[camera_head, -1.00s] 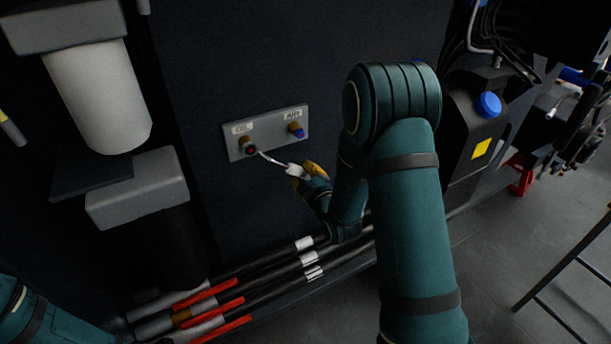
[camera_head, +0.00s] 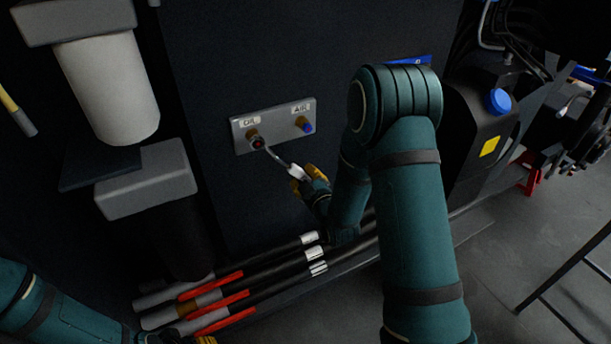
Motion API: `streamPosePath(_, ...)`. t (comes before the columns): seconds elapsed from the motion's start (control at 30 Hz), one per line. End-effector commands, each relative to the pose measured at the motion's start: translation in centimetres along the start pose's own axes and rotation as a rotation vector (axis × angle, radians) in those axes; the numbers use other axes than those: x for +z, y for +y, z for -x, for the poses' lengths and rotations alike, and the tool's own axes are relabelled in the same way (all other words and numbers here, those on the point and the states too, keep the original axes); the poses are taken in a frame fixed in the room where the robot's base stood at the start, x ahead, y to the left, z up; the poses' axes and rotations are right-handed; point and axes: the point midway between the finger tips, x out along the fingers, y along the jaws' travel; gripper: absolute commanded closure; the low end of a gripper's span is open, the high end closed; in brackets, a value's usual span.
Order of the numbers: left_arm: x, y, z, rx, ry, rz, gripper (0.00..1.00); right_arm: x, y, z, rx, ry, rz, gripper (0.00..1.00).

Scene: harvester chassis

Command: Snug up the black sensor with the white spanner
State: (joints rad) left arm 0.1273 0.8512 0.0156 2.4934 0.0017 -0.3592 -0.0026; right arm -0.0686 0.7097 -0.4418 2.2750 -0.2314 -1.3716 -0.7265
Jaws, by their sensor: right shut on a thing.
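The black sensor (camera_head: 257,143) with a reddish centre sits in the brass fitting under the OIL label, on the left of a grey plate (camera_head: 285,118). My right gripper (camera_head: 299,181), with yellow fingertips, is shut on the white spanner (camera_head: 281,160) below and right of the sensor. The spanner slants up to the left and its head is at the sensor; I cannot tell how fully it sits around it. My left arm is at the bottom left; only a bit of yellow of the left gripper (camera_head: 206,340) shows at the bottom edge.
A blue-tipped brass fitting (camera_head: 305,125) under the AIR label is close right of the sensor. Hoses with red sleeves (camera_head: 225,301) run below. A white filter (camera_head: 110,88) is at left, a black tank with blue cap (camera_head: 498,102) at right.

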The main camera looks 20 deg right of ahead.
Motion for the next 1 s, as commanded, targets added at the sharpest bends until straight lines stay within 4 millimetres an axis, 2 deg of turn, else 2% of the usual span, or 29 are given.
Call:
streamPosePath(0.17,0.0,0.0,0.0,0.0,0.0,0.0,0.53,-0.1,-0.1,0.0,0.0,0.001,-0.01,1.0)
streamPosePath(0.6,0.0,0.0,0.0,0.0,0.0,0.0,0.53,-0.2,-2.6,0.0,-0.016,0.001,-0.162,1.0)
streamPosePath(1.0,0.0,0.0,0.0,0.0,0.0,0.0,0.53,-0.3,-2.8,0.0,-0.017,0.001,-0.177,1.0)
